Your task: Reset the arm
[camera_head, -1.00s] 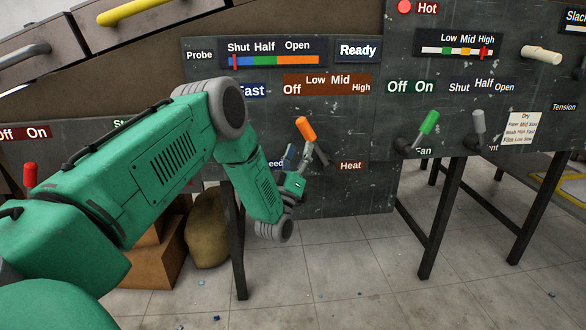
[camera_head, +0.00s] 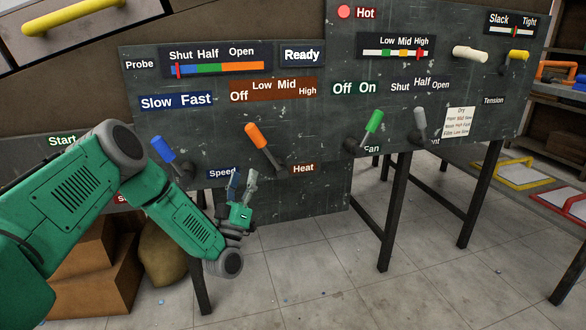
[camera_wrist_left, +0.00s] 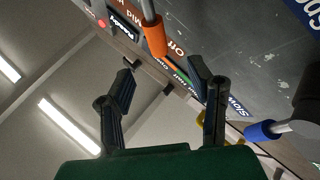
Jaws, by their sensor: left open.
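My left gripper (camera_head: 243,184) is open and empty in the head view, with its fingers pointing up. It is just below and left of the orange Heat lever (camera_head: 258,138) and apart from it. The blue Speed lever (camera_head: 164,150) stands up to the left of the gripper. In the left wrist view, my two fingers (camera_wrist_left: 160,76) are spread with nothing between them. The orange handle (camera_wrist_left: 154,38) shows above them there, and the blue handle (camera_wrist_left: 260,130) is at the lower right. My right gripper is not in view.
The dark control panel (camera_head: 300,125) also has a green Fan lever (camera_head: 374,121), a grey lever (camera_head: 420,122), a white handle (camera_head: 470,54) and a yellow handle (camera_head: 518,55). Table legs (camera_head: 396,205) stand below. Cardboard boxes (camera_head: 108,280) and a sack (camera_head: 163,252) sit at lower left.

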